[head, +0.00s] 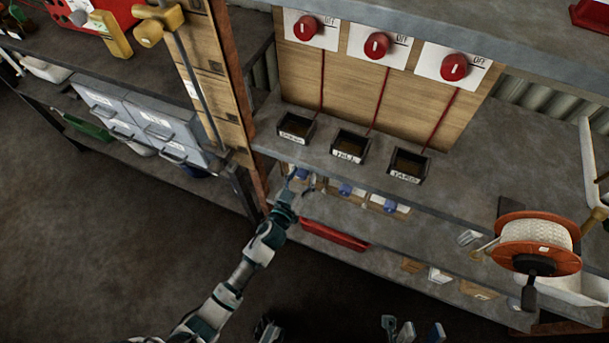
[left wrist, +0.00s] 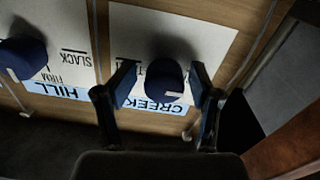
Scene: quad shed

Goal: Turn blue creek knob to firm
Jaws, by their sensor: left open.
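The plate's setting words are mostly hidden by finger and knob. In the head view my left gripper (head: 303,185) is at the leftmost blue knob under the shelf edge. My right gripper (head: 410,331) seems to show partly at the bottom edge, its opening unclear.
The blue hill knob (left wrist: 24,56) is beside it, its plate reading SLACK and FIRM. Another blue knob (head: 389,205) is further right. Above are a shelf with black trays (head: 350,146) and red knobs (head: 377,45). A red tray (head: 334,235) lies below; a rope reel (head: 537,242) stands right.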

